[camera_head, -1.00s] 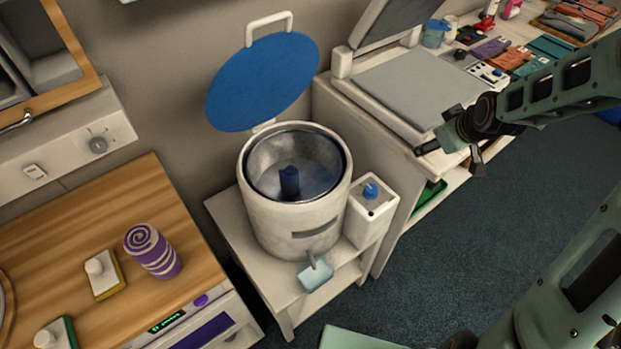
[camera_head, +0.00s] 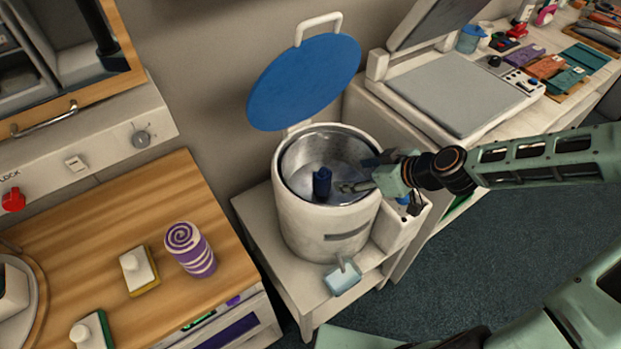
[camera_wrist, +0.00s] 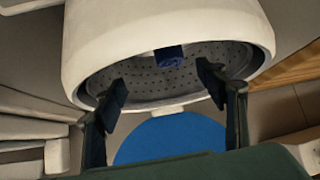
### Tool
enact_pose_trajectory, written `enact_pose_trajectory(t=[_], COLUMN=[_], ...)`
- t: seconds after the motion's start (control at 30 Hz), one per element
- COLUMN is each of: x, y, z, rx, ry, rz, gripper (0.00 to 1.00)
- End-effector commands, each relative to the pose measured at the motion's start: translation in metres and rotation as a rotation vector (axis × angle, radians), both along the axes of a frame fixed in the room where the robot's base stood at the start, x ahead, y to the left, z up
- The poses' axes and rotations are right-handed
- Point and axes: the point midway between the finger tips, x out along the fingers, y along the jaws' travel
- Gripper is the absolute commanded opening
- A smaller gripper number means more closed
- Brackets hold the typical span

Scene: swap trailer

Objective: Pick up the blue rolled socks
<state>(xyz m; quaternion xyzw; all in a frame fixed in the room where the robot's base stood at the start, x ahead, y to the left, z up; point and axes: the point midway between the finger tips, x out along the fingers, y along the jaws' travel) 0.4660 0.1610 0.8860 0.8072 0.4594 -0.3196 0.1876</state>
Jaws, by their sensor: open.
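The blue rolled socks (camera_head: 322,183) stand upright inside the open metal drum (camera_head: 294,229). In the wrist view the socks (camera_wrist: 169,56) show a rolled end, partly cut off by the drum's wall. My gripper (camera_head: 350,187) is at the right side of the drum mouth, with its fingertips just right of the socks and apart from them. In the wrist view my gripper (camera_wrist: 165,88) is open and empty, its two fingers spread to either side below the socks in the picture.
The blue lid (camera_head: 305,82) stands raised behind the drum. A white control box (camera_head: 398,228) sits at the drum's right. A flat scanner-like machine (camera_head: 455,92) is at the back right. A wooden counter (camera_head: 95,235) with a purple striped roll (camera_head: 190,250) is at left.

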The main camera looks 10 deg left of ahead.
Motion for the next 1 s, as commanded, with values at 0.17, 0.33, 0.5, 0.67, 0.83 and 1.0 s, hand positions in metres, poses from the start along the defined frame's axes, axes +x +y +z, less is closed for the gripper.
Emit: enact_pose_trajectory(t=[0.17,0.33,0.5,0.67,0.83,1.0], x=[0.000,0.007,0.015,0.018,0.020,0.027], y=[0.006,0.021,0.033,0.038,0.050,0.065], z=[-0.006,-0.021,-0.035,-0.041,-0.050,-0.066], rx=[0.016,0.015,0.016,0.014,0.015,0.015], ry=[0.004,0.005,0.005,0.004,0.006,0.006], rz=[0.002,0.004,0.003,0.001,0.003,0.002], gripper=[0.65,0.65,0.65,0.65,0.65,0.65])
